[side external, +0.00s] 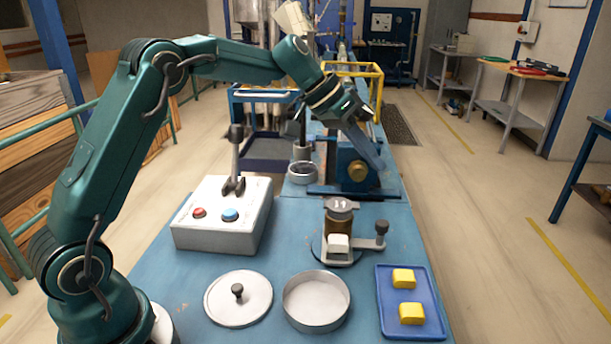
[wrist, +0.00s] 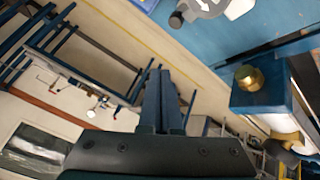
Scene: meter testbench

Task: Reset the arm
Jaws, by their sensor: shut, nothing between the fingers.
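My gripper (side external: 378,162) is raised over the back part of the blue bench, in front of the blue block with a brass knob (side external: 357,171) in the side view. Its fingers point down and to the right. In the wrist view the two dark fingers (wrist: 161,75) lie side by side, shut and empty. The brass knob (wrist: 249,78) shows to their right there. Whether the fingers touch the blue block cannot be told from the side view; they look apart from it in the wrist view.
The blue bench holds a white control box (side external: 205,236) with a lever, a small meter fixture (side external: 338,245), a knobbed lid (side external: 225,308), an open round dish (side external: 317,302) and a blue tray (side external: 385,325) with two yellow blocks (side external: 404,278). Open floor lies to the right.

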